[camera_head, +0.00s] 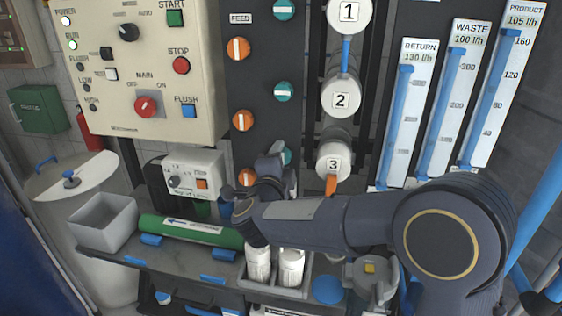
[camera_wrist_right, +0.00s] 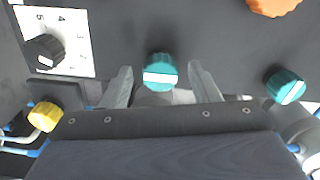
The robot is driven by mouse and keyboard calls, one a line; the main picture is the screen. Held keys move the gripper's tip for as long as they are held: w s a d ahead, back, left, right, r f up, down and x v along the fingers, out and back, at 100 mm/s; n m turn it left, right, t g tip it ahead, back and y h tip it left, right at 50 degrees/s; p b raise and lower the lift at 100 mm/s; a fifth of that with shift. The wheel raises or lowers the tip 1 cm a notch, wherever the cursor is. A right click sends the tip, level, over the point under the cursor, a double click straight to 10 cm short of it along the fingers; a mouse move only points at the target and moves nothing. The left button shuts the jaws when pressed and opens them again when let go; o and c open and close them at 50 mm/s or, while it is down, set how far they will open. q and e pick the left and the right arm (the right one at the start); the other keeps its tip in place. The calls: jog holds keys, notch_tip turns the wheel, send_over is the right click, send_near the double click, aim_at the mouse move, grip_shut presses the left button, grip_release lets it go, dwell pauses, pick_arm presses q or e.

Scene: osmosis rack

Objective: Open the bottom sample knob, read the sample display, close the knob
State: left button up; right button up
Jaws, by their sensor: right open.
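In the right wrist view, a teal knob (camera_wrist_right: 160,72) with a white bar across its face sits between the two spread fingers of my right gripper (camera_wrist_right: 160,68). A gap shows on both sides of the knob. In the head view, my right gripper (camera_head: 252,180) is at the low part of the dark knob panel (camera_head: 262,68), and it partly hides the lowest knobs there. A teal knob (camera_head: 283,91) is higher on the panel. I cannot make out a display marked sample. My left gripper is not in view.
A second teal knob (camera_wrist_right: 285,85) is right of the fingers, and an orange knob (camera_wrist_right: 273,6) is above right. A black dial (camera_wrist_right: 45,52) and a yellow knob (camera_wrist_right: 45,117) are left.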

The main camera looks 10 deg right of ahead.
jog(key=v, duration=0.7)
jog(key=shift+s+b, duration=0.35)
jog(key=shift+b, duration=0.05)
jog(key=s+d+r+n+g+y+p, duration=0.1)
jog(key=s+d+r+n+y+p, duration=0.35)
jog(key=n+y, duration=0.6)
jog(key=s+d+f+n+g+p, duration=0.1)
jog(key=s+d+f+n+g, duration=0.1)
jog(key=s, duration=0.6)
jog(key=s+d+f+n+g+p, duration=0.1)
jog(key=s+d+f+n+g, duration=0.1)
jog(key=s, duration=0.6)
jog(key=s+d+f+n+g+p, duration=0.1)
jog(key=s+d+f+n+g, duration=0.2)
jog(key=s+f+g, duration=0.3)
jog(key=s+f+n, duration=0.1)
jog(key=s, duration=0.2)
jog(key=shift+f, duration=0.15)
